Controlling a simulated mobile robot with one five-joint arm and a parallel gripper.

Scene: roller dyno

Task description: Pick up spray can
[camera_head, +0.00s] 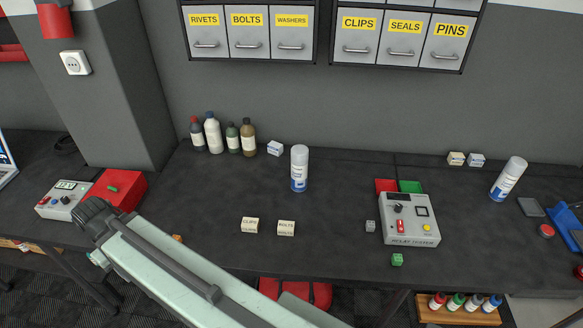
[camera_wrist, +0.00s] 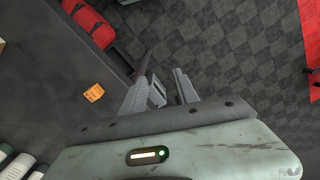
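Two white spray cans with blue bands are in the head view. One spray can (camera_head: 299,168) stands upright near the middle of the dark bench, right of a group of bottles. The other spray can (camera_head: 508,179) stands at the right part of the bench; it looks slanted in the picture. In the wrist view, my gripper (camera_wrist: 163,73) is open, with a gap between its fingers and nothing held. It is over the floor beside the bench edge, apart from both cans. The head view shows my arm in front of the bench, but not the fingers.
Several bottles (camera_head: 213,134) stand at the back left. Small labelled boxes (camera_head: 250,225) lie in front of the middle can. A relay tester (camera_head: 410,221) sits between the cans. A red box (camera_head: 117,190) is at left. In the wrist view, an orange box (camera_wrist: 94,93) lies near the bench edge.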

